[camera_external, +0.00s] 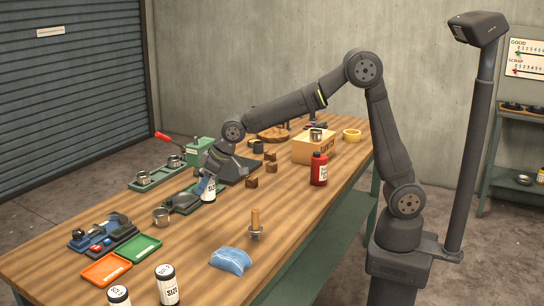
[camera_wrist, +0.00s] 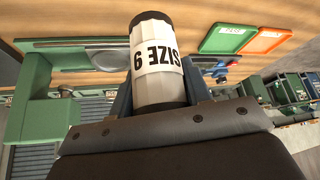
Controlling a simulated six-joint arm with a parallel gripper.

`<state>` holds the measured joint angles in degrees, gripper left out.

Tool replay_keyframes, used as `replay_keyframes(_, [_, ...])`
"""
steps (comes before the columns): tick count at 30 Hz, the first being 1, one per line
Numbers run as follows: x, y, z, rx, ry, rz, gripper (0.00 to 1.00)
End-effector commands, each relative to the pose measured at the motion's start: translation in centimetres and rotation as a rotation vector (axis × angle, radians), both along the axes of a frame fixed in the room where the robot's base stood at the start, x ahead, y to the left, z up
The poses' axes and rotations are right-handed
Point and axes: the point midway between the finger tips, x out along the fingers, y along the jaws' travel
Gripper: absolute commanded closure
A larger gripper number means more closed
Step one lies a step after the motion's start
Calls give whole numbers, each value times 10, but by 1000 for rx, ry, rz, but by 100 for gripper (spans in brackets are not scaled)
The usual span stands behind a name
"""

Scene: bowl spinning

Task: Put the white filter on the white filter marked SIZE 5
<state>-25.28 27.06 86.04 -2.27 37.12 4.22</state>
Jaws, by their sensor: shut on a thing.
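My gripper (camera_external: 206,184) is shut on a white filter (camera_external: 209,194) with dark ends. In the wrist view the filter (camera_wrist: 158,85) stands between the blue fingers, its SIZE label upside down; its digit looks like a 6 or 9. It is low over the table's middle; I cannot tell whether it touches the wood. Two more white filters with dark tops stand at the table's near end, one at the front edge (camera_external: 118,296) and one right of it (camera_external: 167,285). Their SIZE digits are too small to read surely.
A green tray (camera_external: 144,247) and an orange tray (camera_external: 106,268) lie front left. A red bottle (camera_external: 319,169) stands farther right.

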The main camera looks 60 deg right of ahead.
Motion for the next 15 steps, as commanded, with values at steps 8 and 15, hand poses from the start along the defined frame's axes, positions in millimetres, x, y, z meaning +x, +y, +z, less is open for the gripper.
replay_keyframes(8, [1,-13,9,0,-1,2,80])
replay_keyframes(15, [17,34,24,-1,0,77,80])
